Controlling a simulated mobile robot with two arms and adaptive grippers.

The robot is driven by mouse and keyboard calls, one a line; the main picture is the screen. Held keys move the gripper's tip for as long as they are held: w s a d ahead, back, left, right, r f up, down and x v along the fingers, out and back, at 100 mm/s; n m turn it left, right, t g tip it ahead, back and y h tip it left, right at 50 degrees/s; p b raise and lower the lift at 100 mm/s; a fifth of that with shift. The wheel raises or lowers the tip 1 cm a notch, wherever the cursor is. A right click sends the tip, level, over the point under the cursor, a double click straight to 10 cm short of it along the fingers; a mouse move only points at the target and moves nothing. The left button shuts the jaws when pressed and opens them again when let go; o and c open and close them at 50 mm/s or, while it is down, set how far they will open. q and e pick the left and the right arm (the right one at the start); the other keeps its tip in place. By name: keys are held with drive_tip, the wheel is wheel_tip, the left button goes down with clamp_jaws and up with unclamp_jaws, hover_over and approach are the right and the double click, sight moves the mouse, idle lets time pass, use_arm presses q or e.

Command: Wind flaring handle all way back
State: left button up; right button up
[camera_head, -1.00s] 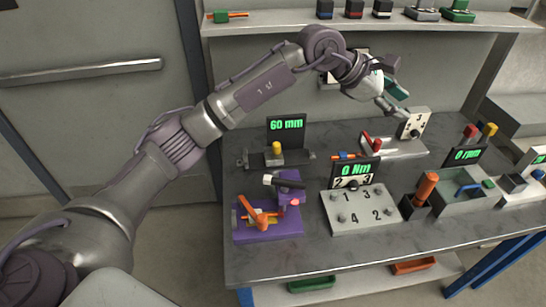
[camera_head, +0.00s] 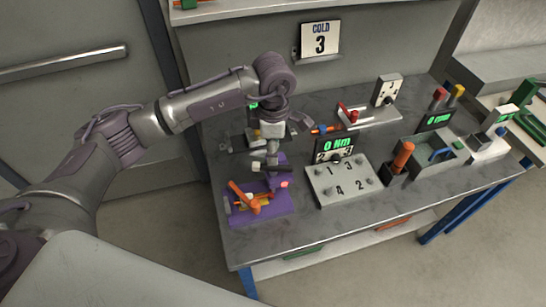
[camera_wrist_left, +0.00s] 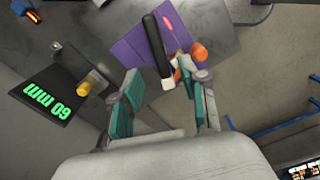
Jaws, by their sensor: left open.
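A purple flaring fixture (camera_head: 275,205) stands at the left front of the bench. It carries an orange lever (camera_head: 243,197) and a black bar handle with a white end, which shows clearly in the left wrist view (camera_wrist_left: 156,48). My left gripper (camera_head: 268,158) points down over the back of this fixture. In the left wrist view my gripper (camera_wrist_left: 158,72) is open, with teal pads either side of the black handle's white-tipped end. I cannot tell whether either pad touches it. The orange lever is partly hidden there. My right gripper is not in view.
A grey numbered plate (camera_head: 343,181) stands just right of the fixture, with a 0 Nm display (camera_head: 334,146) behind it. A 60 mm display (camera_wrist_left: 52,97) and yellow knob (camera_wrist_left: 95,83) are close to my gripper. A COLD 3 sign (camera_head: 320,38) hangs behind.

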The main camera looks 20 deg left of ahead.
sight(273, 170)
use_arm(q)
wheel_tip(273, 170, down, 6)
drive_tip(key=shift+r+p, duration=0.15)
drive_tip(key=shift+p, duration=0.55)
clamp_jaws()
